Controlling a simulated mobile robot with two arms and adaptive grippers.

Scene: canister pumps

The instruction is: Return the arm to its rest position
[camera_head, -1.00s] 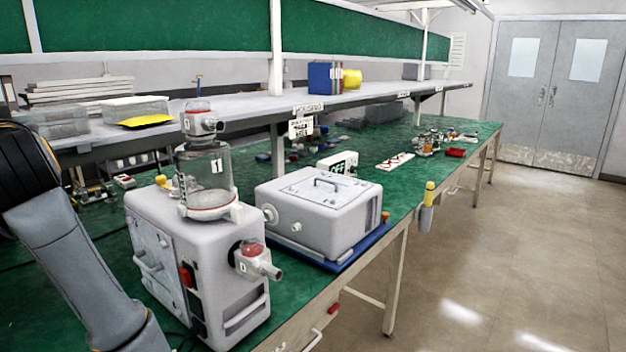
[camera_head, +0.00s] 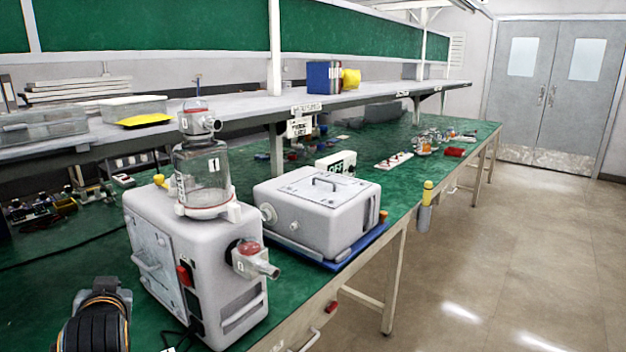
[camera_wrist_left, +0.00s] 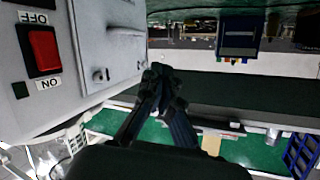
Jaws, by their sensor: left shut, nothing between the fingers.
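My left arm (camera_head: 98,318) shows only in part at the lower left of the head view, low beside the pump. My left gripper (camera_wrist_left: 158,72) shows in the left wrist view, its dark fingers shut together and empty. A white pump housing (camera_head: 210,262) stands on the green bench, with a clear canister (camera_head: 203,172) marked 1 upright on top. A valve with a red cap (camera_head: 252,260) sticks out of its side. The left wrist view shows a pale housing with a red switch (camera_wrist_left: 44,50) beside the fingers, apart from them. My right gripper is out of view.
A grey lidded box (camera_head: 318,210) stands on a blue base (camera_head: 352,254) right of the pump. A shelf (camera_head: 250,112) runs above the bench. Small parts (camera_head: 45,208) lie at the left. The bench (camera_head: 60,268) left of the pump has bare room.

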